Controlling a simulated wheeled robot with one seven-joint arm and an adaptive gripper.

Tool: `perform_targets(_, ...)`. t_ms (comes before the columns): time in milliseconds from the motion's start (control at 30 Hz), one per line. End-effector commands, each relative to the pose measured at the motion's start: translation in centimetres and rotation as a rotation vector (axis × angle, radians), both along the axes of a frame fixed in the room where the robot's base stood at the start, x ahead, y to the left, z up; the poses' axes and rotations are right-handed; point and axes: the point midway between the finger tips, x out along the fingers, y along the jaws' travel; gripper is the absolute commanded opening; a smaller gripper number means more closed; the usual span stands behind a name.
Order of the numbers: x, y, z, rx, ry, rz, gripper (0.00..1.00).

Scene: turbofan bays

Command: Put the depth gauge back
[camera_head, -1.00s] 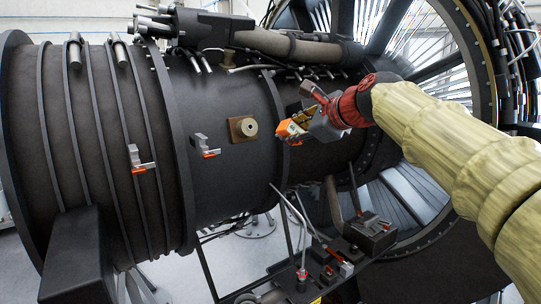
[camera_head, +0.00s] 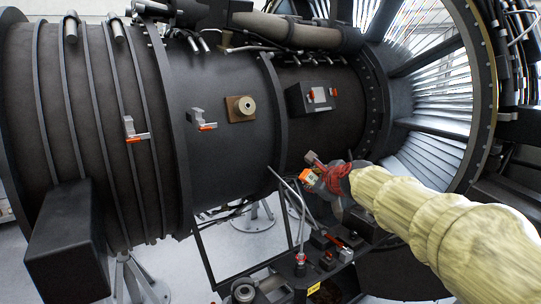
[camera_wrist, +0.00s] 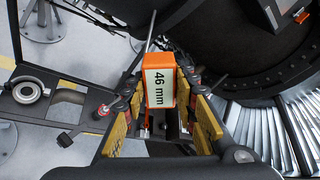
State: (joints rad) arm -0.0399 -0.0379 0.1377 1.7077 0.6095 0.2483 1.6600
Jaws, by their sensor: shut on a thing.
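The depth gauge is an orange block with a white face reading "46 mm" (camera_wrist: 160,86), in the middle of the wrist view between the yellow-padded fingers of my gripper (camera_wrist: 162,112). My gripper is shut on it. In the head view the orange depth gauge (camera_head: 305,174) shows small at the tip of my gripper (camera_head: 318,176), in front of the engine's lower side and above the black tool cart (camera_head: 322,283).
The dark engine casing (camera_head: 235,165) fills the left and middle. A black box (camera_head: 311,97), a brass-coloured port (camera_head: 240,108) and latches (camera_head: 201,119) stick out of it. A thin grey rod (camera_head: 299,215) rises from the cart near my gripper. Several small items crowd the cart.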

Motion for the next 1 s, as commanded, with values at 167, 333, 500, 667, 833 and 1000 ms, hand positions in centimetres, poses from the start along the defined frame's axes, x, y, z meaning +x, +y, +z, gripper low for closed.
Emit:
perform_targets(167,0.4,-1.8,-6.7,0.001,-0.001,-0.077,0.00)
perform_targets(333,0.4,-3.1,-10.8,-0.001,-0.004,-0.128,0.00)
perform_targets(500,0.2,-4.2,-14.7,-0.001,-0.001,-0.171,0.00)
perform_targets(667,-0.2,-5.3,-18.5,0.000,-0.001,-0.214,0.00)
perform_targets(833,-0.9,-6.7,-23.3,-0.001,0.001,-0.263,0.00)
perform_targets(1000,-2.5,-8.6,-30.4,-0.002,0.003,-0.329,0.00)
